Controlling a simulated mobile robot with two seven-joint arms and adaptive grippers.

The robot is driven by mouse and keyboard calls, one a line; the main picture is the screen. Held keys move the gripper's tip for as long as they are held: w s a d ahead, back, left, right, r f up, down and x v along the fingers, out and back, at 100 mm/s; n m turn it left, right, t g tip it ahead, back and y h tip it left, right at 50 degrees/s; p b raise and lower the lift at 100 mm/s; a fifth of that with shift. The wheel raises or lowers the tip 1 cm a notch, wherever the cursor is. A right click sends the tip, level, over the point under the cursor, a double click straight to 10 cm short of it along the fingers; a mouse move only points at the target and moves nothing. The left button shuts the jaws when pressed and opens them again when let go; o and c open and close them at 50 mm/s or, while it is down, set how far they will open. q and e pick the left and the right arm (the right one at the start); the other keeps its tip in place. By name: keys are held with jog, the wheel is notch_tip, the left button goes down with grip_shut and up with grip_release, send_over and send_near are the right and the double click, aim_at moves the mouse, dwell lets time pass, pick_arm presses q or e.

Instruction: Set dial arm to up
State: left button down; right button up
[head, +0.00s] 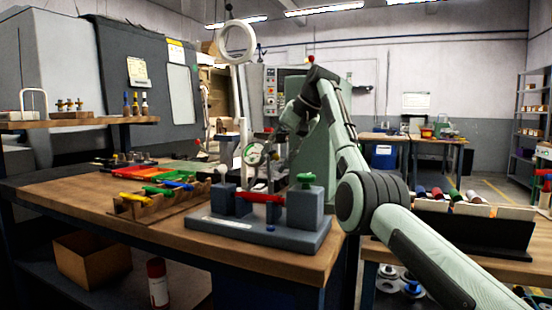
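A round dial (255,153) with a pale face and green marks stands upright behind the grey fixture on the wooden bench. Its arm is too small to tell which way it points. My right gripper (272,143) is close beside the dial, just right of it. Its dark fingers partly overlap the stand behind, so I cannot tell whether they touch anything or are open. My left gripper is not in view.
The grey fixture (262,233) with a red bar (260,197) and a green knob (306,178) sits at the bench's front right corner. A wooden rack (150,207) with coloured-handled tools is left of it. A black bin rack (470,228) stands at right.

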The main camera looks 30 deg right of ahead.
jog(key=shift+r, duration=0.15)
jog(key=v, duration=1.1)
jog(key=shift+s+r, duration=0.3)
jog(key=shift+d, duration=0.15)
